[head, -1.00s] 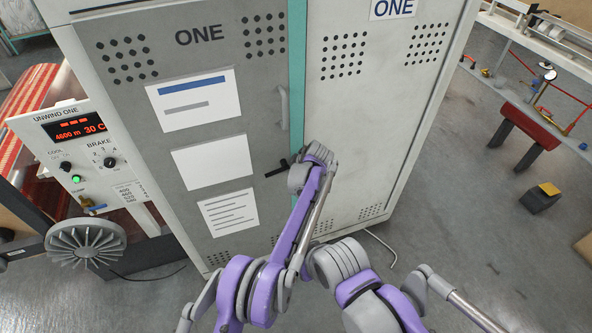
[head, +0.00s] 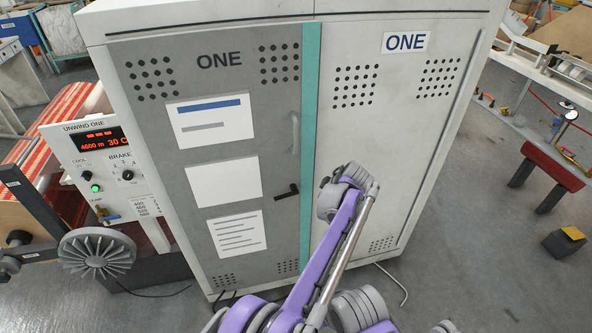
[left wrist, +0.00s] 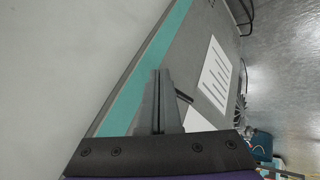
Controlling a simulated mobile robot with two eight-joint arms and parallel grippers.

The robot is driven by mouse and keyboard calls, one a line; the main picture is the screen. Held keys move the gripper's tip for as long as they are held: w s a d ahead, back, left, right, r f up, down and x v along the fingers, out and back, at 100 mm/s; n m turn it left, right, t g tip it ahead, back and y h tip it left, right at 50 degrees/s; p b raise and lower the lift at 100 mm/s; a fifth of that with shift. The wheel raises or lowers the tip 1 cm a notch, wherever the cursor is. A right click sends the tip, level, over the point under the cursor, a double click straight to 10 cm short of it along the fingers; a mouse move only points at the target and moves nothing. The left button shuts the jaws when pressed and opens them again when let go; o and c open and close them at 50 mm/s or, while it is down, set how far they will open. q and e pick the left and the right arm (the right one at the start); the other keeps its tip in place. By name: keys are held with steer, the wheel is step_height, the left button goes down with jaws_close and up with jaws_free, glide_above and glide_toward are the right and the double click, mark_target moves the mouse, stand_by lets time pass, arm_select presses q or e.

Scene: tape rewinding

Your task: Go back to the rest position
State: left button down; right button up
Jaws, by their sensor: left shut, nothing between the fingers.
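My left gripper (left wrist: 160,103) shows in the left wrist view with its two grey fingers pressed together and nothing between them. It is in front of the cabinet, and the black door handle (left wrist: 184,96) shows just beyond the fingers. In the head view my left arm rises from the bottom in front of the white right panel, right of the black handle (head: 286,192). Its fingers do not show there. The grey cabinet door (head: 150,120) looks closed beside the teal strip (head: 310,100). My right gripper is not in view.
An unwind control panel (head: 100,160) with a red display and a grey handwheel (head: 97,252) stand at the left. A red-topped stand (head: 545,165) and a dark block with a yellow top (head: 565,241) are at the right. Grey floor (head: 470,260) is open there.

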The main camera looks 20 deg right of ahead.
arm_select(q)
steer(key=w+a+r+m, duration=0.1)
steer(key=a+r, duration=0.2)
steer(key=a, duration=0.5)
steer(key=w+a+r+m, duration=0.1)
steer(key=a+r, duration=0.2)
steer(key=a, duration=0.4)
steer(key=s+a+r+m+g, duration=0.15)
steer(key=s+a, duration=0.25)
steer(key=a, duration=0.5)
steer(key=s+a+r+m, duration=0.1)
steer(key=s+a+r, duration=0.15)
steer(key=a, duration=0.65)
steer(key=s+a+f+m, duration=0.2)
steer(key=s+a, duration=1.1)
steer(key=s, duration=0.1)
steer(key=s+a+f+m, duration=0.1)
steer(key=s+a+f, duration=0.2)
steer(key=s, duration=0.3)
steer(key=s+a+f+m, duration=0.1)
steer(key=s+a+f, duration=0.1)
steer(key=s, duration=0.4)
steer(key=shift+s+a+f+m, duration=0.15)
steer(key=shift+a+f+m, duration=0.25)
steer(key=shift+f, duration=0.3)
